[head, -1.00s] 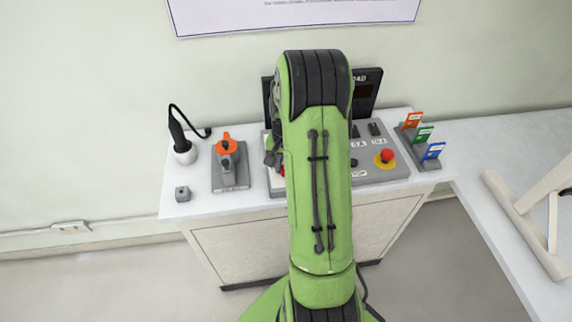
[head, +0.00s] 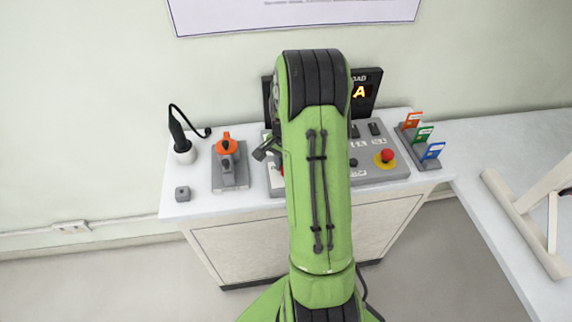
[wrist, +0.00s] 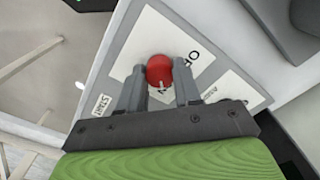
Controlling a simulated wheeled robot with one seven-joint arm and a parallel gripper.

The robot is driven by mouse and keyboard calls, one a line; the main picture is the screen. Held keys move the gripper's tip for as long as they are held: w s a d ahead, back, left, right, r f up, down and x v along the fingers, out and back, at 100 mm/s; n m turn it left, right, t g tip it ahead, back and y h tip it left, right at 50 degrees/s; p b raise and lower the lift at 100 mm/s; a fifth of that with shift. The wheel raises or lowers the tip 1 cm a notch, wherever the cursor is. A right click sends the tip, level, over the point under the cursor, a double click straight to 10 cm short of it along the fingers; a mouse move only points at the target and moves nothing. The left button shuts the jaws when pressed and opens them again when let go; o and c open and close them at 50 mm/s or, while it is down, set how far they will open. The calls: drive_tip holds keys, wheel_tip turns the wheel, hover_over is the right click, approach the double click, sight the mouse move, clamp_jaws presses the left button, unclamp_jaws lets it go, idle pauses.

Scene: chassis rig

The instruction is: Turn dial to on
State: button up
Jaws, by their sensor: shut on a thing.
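The red dial (wrist: 160,70) sits on a pale label plate of the control panel (wrist: 230,88) in the wrist view. A white pointer mark shows at the dial's lower edge. My gripper (wrist: 159,76) is shut on the dial, one grey finger on each side. In the head view my arm covers most of the dial; only a bit of red (head: 282,170) shows at the arm's left edge.
A red mushroom button on a yellow base (head: 386,157) is right of my arm. Orange, green and blue cards stand in a rack (head: 432,163).

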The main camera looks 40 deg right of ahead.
drive_tip(key=o, duration=1)
drive_tip(key=shift+o, duration=0.2)
wheel_tip(320, 180, up, 16)
drive_tip(key=p, duration=0.3)
drive_tip(key=shift+f, duration=0.1)
